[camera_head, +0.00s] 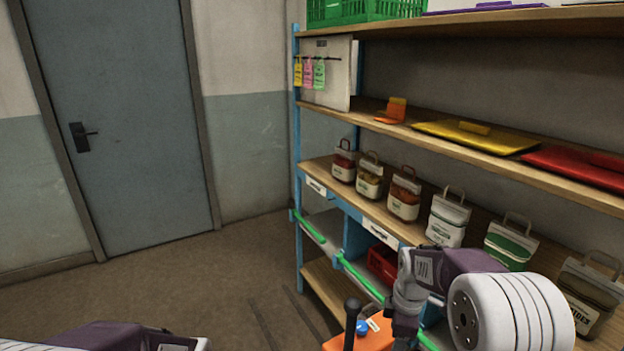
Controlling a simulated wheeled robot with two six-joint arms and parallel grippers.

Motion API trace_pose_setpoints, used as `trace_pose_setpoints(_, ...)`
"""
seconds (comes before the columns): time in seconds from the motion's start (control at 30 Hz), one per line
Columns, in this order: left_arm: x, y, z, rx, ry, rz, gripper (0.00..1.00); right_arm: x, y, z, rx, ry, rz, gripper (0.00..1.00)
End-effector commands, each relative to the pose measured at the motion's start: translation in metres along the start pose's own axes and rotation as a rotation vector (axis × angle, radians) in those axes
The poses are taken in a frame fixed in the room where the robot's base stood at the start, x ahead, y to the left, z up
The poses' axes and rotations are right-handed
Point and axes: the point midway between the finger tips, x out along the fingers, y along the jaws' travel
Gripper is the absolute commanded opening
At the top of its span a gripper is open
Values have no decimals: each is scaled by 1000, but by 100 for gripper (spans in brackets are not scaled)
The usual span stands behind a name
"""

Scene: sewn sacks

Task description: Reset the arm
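My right arm (480,290) is raised at the lower right, with a purple link and a white ribbed joint, in front of the lower shelves. My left arm (110,338) shows only as a purple and white part at the bottom left edge. I cannot see the fingers of either gripper. A row of sewn sacks with handles stands upright on the middle shelf, among them a red and white one (404,198), a white one (448,220) and a green and white one (510,245). My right arm covers part of the shelving below them.
The shelf rack has a blue post (297,150). Its upper shelf holds a yellow flat piece (475,137) and a red one (580,167). Green rails (362,278) edge the lower bays. A grey door (120,120) is at left; the floor (200,290) before it is clear.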

Motion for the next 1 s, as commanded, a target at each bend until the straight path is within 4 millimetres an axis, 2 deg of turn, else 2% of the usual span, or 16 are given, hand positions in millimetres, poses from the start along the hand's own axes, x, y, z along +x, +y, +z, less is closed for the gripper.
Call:
trace_pose_setpoints(0.1,0,0,0,0,0,0,36,-12,-33,-2,97,8,8,59)
trace_pose_setpoints(0.17,0,0,0,0,0,0,36,-15,-52,-1,183,12,10,59)
trace_pose_setpoints(0.27,0,0,0,0,0,0,36,-15,-91,2,384,19,9,59)
trace_pose_setpoints(0.4,0,0,0,0,0,0,36,0,-153,14,809,14,-10,59)
trace_pose_setpoints(0.5,0,0,0,0,0,0,36,14,-178,21,1094,-5,-29,59)
trace_pose_setpoints(0.6,0,0,0,0,0,0,36,15,-172,20,1271,16,-10,59)
trace_pose_setpoints(0.7,0,0,0,0,0,0,36,15,-170,19,1344,21,-7,59)
trace_pose_setpoints(1.0,0,0,0,0,0,0,36,15,-170,19,1352,20,-8,59)
